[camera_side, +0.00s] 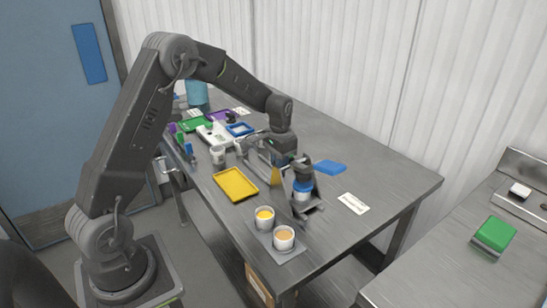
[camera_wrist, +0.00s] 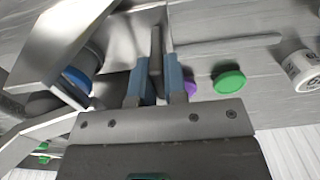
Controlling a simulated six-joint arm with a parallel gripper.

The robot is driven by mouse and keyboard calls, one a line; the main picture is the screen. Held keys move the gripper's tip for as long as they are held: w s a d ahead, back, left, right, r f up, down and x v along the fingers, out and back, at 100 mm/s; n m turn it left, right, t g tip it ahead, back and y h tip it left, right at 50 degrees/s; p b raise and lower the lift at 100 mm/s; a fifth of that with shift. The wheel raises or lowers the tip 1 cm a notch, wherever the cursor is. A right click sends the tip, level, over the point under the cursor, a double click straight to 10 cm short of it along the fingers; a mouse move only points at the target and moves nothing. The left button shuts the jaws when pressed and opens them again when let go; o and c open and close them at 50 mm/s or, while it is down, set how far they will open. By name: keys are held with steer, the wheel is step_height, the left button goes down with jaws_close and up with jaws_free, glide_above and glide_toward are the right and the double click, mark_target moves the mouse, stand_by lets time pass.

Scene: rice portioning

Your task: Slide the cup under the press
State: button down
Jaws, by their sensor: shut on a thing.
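My gripper (camera_side: 277,166) is low over the table, just left of the press (camera_side: 303,184). The press is a dark upright body with a blue band above a dark base. In the wrist view its blue ring (camera_wrist: 77,80) shows at the left, partly behind bent metal plates. There the two blue-grey fingers of my gripper (camera_wrist: 157,80) are shut on a dark upright bar (camera_wrist: 156,50), beside a shiny metal plate (camera_wrist: 110,45). I cannot tell what the bar belongs to. A white cup (camera_side: 217,158) stands left of the gripper. Whether a cup is under the press is unclear.
A yellow tray (camera_side: 228,176) lies left of the press. Two filled cups (camera_side: 264,226) (camera_side: 284,246) stand on a grey mat at the front.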

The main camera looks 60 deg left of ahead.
steer(key=c, duration=1.2)
jaws_free()
steer(key=shift+d, duration=0.3)
steer(key=shift+o, duration=0.2)
steer(key=shift+r, duration=0.1)
step_height(320, 180, up, 14)
steer(key=s+d+r+t, duration=0.2)
steer(key=s+d+r, duration=0.3)
steer(key=s, duration=0.4)
steer(key=s+d+r+t, duration=0.2)
steer(key=s+d, duration=0.6)
steer(key=s+d+f+t, duration=0.1)
steer(key=s+d+f, duration=0.1)
steer(key=s, duration=0.7)
steer(key=shift+d+f+t, duration=0.3)
steer(key=shift+d+f, duration=0.1)
steer(key=shift+f, duration=0.15)
